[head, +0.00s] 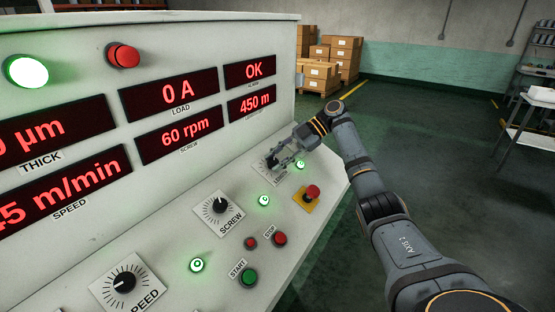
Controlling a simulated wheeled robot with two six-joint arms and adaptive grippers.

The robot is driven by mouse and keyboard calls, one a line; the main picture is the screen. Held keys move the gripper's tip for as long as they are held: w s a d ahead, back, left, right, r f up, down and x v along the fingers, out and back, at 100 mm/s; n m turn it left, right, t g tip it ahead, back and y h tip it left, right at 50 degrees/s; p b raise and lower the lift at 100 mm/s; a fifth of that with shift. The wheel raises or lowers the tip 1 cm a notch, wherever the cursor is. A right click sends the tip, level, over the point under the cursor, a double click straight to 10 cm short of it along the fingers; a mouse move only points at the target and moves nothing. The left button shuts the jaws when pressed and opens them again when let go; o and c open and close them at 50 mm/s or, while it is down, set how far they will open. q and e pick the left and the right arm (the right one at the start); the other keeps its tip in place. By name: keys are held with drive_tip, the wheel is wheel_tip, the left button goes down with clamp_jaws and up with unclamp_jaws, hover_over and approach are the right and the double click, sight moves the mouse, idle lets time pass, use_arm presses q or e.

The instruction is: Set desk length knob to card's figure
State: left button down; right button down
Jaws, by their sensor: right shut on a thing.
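The control desk (185,265) has a sloped panel with several knobs. The length knob (271,163) is at the panel's far right, its dial plate partly hidden behind my right gripper. My right gripper (275,160) is shut on the length knob, with the arm reaching in from the right. The display above it (252,104) reads 450 m; its label is too small to read. No card is visible in the head view. My left gripper is not in view.
The screw knob (219,207) and the speed knob (122,281) sit nearer on the panel. A red emergency button (312,192) on a yellow plate is close to my right arm. Start (249,277) and stop (280,238) buttons lie lower. Open floor lies right of the desk.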

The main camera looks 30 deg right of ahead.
drive_tip(key=c, duration=1)
unclamp_jaws()
drive_tip(key=v, duration=0.7)
drive_tip(key=shift+s+d+r, duration=0.1)
drive_tip(key=shift+d, duration=0.1)
